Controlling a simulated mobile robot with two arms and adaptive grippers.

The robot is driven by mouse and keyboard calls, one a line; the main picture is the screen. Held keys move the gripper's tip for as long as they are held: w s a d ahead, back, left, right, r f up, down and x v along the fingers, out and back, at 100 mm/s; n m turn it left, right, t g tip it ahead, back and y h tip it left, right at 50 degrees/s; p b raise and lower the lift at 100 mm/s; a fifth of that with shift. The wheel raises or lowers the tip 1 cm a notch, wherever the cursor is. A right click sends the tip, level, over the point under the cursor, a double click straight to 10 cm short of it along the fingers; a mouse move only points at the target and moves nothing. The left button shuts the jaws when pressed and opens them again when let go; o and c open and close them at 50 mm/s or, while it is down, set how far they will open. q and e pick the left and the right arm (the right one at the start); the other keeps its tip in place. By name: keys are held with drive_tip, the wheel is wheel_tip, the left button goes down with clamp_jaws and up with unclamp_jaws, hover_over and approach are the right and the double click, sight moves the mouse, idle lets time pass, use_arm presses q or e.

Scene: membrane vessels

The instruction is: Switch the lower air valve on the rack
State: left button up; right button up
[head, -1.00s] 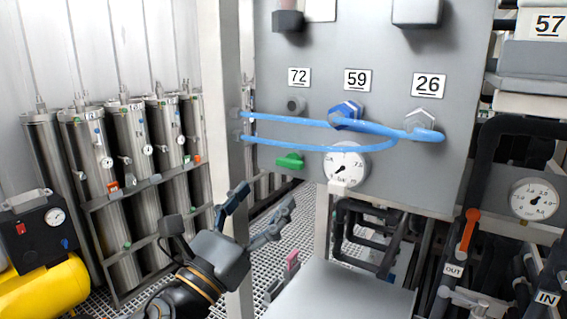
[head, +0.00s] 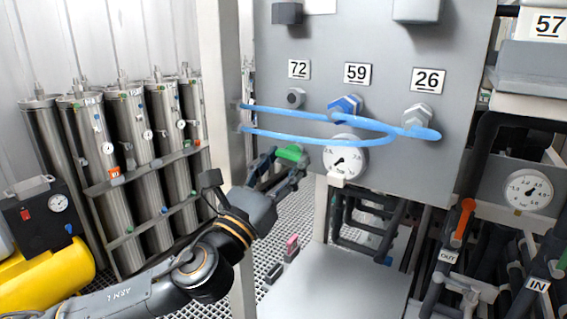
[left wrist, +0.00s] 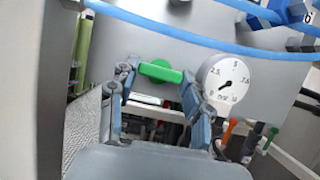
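The green valve handle (head: 291,153) sits at the lower left of the grey panel (head: 440,165), left of a round gauge (head: 346,161). My left gripper (head: 281,169) is open, just below and in front of the handle. In the left wrist view the green handle (left wrist: 160,71) lies level, between and beyond the two spread fingertips (left wrist: 155,75). I cannot tell whether a finger touches it. The gauge (left wrist: 226,82) is close to the right finger there. My right gripper does not show.
Two blue hoses (head: 310,137) loop across the panel just above the handle. A grey post (head: 226,120) stands to the left of the handle. An orange handle (head: 464,220) and black pipes are at the right. A grey flat surface (head: 330,285) lies below.

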use_arm(q)
drive_tip(key=shift+c, duration=1.1)
